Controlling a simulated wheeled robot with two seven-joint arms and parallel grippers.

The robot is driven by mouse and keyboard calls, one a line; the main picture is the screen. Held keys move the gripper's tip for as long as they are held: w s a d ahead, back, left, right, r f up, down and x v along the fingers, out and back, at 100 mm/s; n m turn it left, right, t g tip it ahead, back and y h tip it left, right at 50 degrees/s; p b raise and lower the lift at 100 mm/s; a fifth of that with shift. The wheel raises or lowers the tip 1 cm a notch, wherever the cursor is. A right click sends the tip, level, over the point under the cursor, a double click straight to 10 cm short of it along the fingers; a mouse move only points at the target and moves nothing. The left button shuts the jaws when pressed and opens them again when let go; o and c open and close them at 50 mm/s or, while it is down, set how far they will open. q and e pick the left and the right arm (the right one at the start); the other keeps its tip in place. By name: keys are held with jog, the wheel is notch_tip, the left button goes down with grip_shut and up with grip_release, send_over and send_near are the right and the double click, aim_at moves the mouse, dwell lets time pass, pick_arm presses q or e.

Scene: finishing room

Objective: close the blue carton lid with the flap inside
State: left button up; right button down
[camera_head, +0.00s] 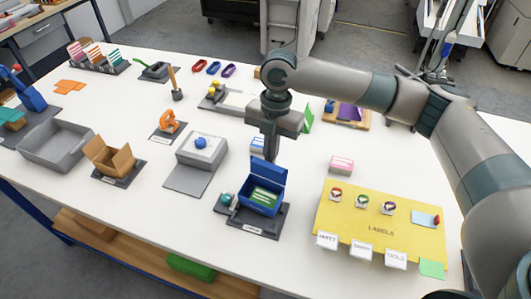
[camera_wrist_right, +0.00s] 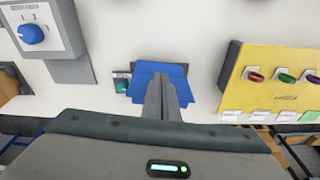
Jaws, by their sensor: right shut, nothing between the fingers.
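The blue carton (camera_head: 257,209) stands on a dark base plate near the table's front edge. Its lid (camera_head: 267,173) is raised at the back, open. A green item with white marks (camera_head: 265,196) lies inside. I cannot make out the flap clearly. My right gripper (camera_head: 271,157) is shut and empty, pointing down just behind the raised lid; whether it touches the lid I cannot tell. In the right wrist view, the shut fingers (camera_wrist_right: 161,80) overlap the blue carton (camera_wrist_right: 142,84) and hide part of it. My left gripper is not in view.
A teal knob (camera_head: 225,199) sits left of the carton on the same plate. A yellow labels board (camera_head: 350,215) stands to the right, a grey box with a blue knob (camera_head: 207,150) to the left. An open brown carton (camera_head: 108,160) is farther left.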

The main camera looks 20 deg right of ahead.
aim_at(267, 166)
jog(key=shift+s+a, duration=0.2)
jog(key=shift+s, duration=0.05)
dwell(0.5)
jog(key=shift+s+a+p, duration=0.6)
jog(key=shift+s+p, duration=0.15)
jog(key=shift+s, duration=0.2)
jog(key=shift+s+a, duration=0.1)
jog(key=shift+s, duration=0.1)
jog(key=shift+s+a+f+p, duration=0.2)
jog(key=shift+s+a+p, duration=0.15)
jog(key=shift+s+p, duration=0.35)
jog(key=shift+s+a+f+p, duration=0.1)
jog(key=shift+s+a+p, duration=0.1)
jog(key=shift+s, duration=0.2)
jog(key=shift+s+a+f+p, duration=0.1)
jog(key=shift+s+a+p, duration=0.05)
jog(key=shift+s, duration=0.25)
jog(key=shift+s+f, duration=0.1)
